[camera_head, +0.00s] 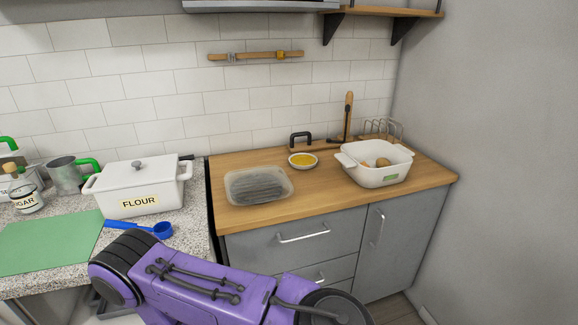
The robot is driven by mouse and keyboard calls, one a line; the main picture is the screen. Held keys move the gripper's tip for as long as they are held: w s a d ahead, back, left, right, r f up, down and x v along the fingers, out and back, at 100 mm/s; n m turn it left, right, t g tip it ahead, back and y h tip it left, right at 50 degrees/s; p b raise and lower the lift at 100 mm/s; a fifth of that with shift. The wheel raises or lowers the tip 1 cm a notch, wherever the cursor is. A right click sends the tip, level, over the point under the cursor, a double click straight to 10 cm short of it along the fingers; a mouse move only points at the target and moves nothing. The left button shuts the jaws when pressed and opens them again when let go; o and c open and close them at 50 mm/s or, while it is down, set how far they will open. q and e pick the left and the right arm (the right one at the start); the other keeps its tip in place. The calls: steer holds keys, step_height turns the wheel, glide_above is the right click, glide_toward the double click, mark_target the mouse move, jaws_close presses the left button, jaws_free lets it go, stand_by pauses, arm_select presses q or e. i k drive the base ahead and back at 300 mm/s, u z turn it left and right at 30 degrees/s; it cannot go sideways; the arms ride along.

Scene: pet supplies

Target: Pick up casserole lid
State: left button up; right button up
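A white rectangular casserole (161,202) with a "FLOUR" label stands on the speckled counter at the left. A white lid (119,176) with a grey knob sits on top of it. A second white dish (375,176) with handles stands open on the wooden counter at the right, with small brown things inside. Neither of my grippers shows.
A blue measuring scoop (146,228) and a green mat (49,242) lie in front of the labelled casserole. A metal mug (65,176) and a sugar jar (26,196) stand left of it. A clear tray (259,186) and a small yellow-filled bowl (302,160) are on the wooden counter (325,196).

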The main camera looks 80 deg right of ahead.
mark_target(254, 185)
steer(key=z, duration=2.25)
